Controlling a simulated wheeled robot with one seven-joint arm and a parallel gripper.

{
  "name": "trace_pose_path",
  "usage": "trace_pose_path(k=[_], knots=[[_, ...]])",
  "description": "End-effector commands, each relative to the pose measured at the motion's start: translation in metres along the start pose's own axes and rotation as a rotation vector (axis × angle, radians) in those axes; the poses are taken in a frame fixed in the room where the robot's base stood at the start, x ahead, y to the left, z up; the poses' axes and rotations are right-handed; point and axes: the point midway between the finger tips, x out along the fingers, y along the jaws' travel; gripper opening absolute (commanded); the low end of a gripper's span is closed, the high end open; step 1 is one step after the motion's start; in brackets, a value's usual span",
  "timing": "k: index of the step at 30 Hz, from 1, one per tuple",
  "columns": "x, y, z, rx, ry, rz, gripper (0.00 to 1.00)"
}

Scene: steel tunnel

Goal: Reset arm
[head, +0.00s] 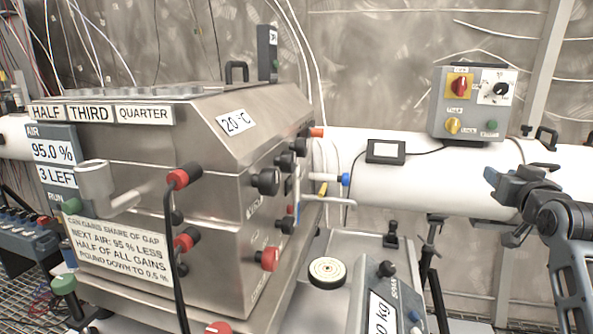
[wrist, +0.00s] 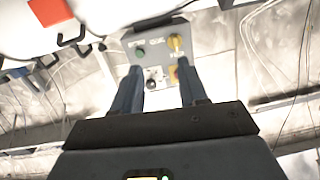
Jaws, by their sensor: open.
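My gripper (head: 508,192) is at the right side of the head view, raised in front of the white pipe, with my arm coming up from the lower right. In the wrist view the two fingers of my gripper (wrist: 160,92) stand apart with nothing held between them. Beyond them is the grey control box (wrist: 150,50), which shows upside down with its knobs and buttons. The same control box (head: 470,118) sits on top of the white pipe (head: 400,185) in the head view, up and left of my gripper.
A large steel cabinet (head: 200,240) with black and red knobs fills the left and middle. A scale (head: 355,285) with a round pale disc (head: 328,271) stands low in the middle. A small black-framed display (head: 385,151) is on the pipe. A black clamp (head: 545,137) is behind my gripper.

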Motion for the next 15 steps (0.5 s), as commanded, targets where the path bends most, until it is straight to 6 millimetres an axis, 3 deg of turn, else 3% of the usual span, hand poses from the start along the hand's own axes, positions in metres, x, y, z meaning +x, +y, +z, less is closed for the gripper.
trace_pose_path(k=[1, 6, 15], knots=[[-0.013, -0.010, 0.029, 0.010, -0.015, -0.009, 0.43], [-0.061, -0.036, 0.101, 0.035, -0.035, -0.028, 0.43], [-0.167, -0.073, 0.199, 0.058, -0.076, -0.054, 0.43]])
